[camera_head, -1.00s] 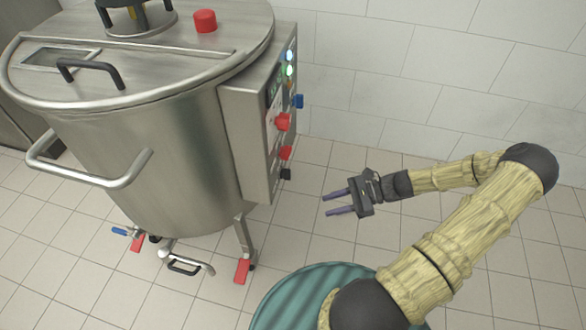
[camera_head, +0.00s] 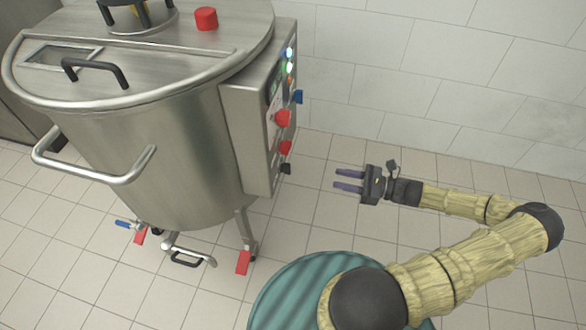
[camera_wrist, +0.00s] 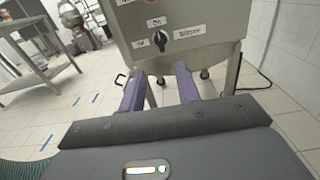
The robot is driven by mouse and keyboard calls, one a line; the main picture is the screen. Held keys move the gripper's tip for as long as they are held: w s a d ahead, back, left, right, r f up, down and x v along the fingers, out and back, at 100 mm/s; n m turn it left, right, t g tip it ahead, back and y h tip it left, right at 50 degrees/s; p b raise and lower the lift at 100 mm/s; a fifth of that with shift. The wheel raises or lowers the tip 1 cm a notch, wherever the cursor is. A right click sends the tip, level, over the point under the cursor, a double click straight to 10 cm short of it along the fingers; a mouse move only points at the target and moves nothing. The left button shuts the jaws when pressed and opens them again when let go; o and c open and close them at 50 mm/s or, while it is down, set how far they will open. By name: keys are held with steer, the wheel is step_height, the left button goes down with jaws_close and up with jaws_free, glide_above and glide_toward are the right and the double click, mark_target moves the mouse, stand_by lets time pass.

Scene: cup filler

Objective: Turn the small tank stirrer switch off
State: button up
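The stirrer switch is a black knob (camera_wrist: 159,39) low on the grey control box (camera_wrist: 195,18) in the wrist view. A "Stirrer" label is at its right, an "On" label above it and another label at its left, probably "Off". I cannot tell surely which label it points to. In the head view a black knob (camera_head: 285,168) shows at the bottom of the control box on the steel tank (camera_head: 165,150). My gripper (camera_head: 336,179) is open and empty, to the right of the box and apart from it. In the wrist view my gripper (camera_wrist: 160,70) has its fingers spread below the knob.
Red knobs (camera_head: 283,118) and a blue knob (camera_head: 297,97) stick out above the black knob. A steel handle (camera_head: 95,170) curves around the tank's front. A steel table (camera_wrist: 38,65) stands at the left in the wrist view. Floor between box and gripper is clear.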

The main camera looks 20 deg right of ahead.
mark_target(287, 168)
steer(key=b+x, duration=0.2)
steer(key=x, duration=1.3)
steer(key=shift+a+b, duration=0.15)
steer(key=shift+b, duration=0.25)
steer(key=shift+c, duration=0.2)
jaws_close()
